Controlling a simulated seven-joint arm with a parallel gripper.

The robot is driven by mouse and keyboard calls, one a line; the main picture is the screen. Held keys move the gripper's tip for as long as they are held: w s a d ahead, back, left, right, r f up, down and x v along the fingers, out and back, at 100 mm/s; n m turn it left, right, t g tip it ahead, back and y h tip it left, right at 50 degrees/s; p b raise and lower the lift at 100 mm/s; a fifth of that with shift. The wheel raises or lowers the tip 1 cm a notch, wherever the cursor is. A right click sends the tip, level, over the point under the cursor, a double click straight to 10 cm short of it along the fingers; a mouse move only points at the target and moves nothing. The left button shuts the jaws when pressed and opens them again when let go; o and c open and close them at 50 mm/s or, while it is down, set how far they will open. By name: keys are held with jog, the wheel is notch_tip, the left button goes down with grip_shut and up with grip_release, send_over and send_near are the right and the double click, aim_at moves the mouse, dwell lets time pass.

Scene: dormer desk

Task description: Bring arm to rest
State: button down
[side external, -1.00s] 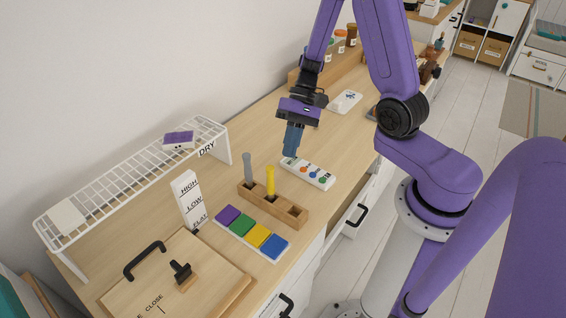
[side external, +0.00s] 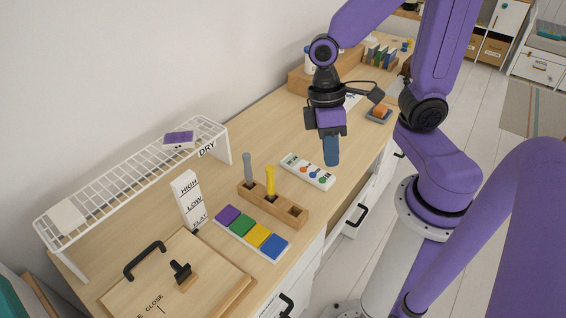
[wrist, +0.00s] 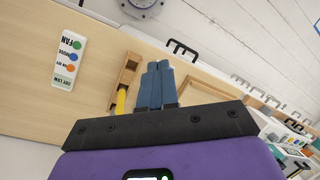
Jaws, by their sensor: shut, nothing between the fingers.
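My gripper (side external: 332,152) is shut and empty, its blue fingers pointing down above the desk, behind and right of the white button panel (side external: 308,171) in the side view. In the wrist view my gripper (wrist: 159,68) shows its two blue fingers together with nothing between them. The wooden desk top (side external: 215,262) lies below. The panel also shows in the wrist view (wrist: 69,58), at the left, with colored dots and labels such as FAN.
A wooden holder (side external: 290,211) carries a grey peg (side external: 248,168) and a yellow peg (side external: 270,182). Nearby are a colored pad strip (side external: 222,228), a HIGH/LOW/FLAT block (side external: 188,198), a lidded box (side external: 215,285) and a white DRY rack (side external: 75,212). A wooden shelf (side external: 297,80) stands behind.

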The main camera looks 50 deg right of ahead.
jog(key=s+r+n+t, duration=0.2)
jog(key=s+r+n, duration=0.1)
jog(key=s+n, duration=0.2)
jog(key=shift+s+d+r+t+h, duration=0.2)
jog(key=shift+s+t+h, duration=0.1)
jog(key=shift+t, duration=0.1)
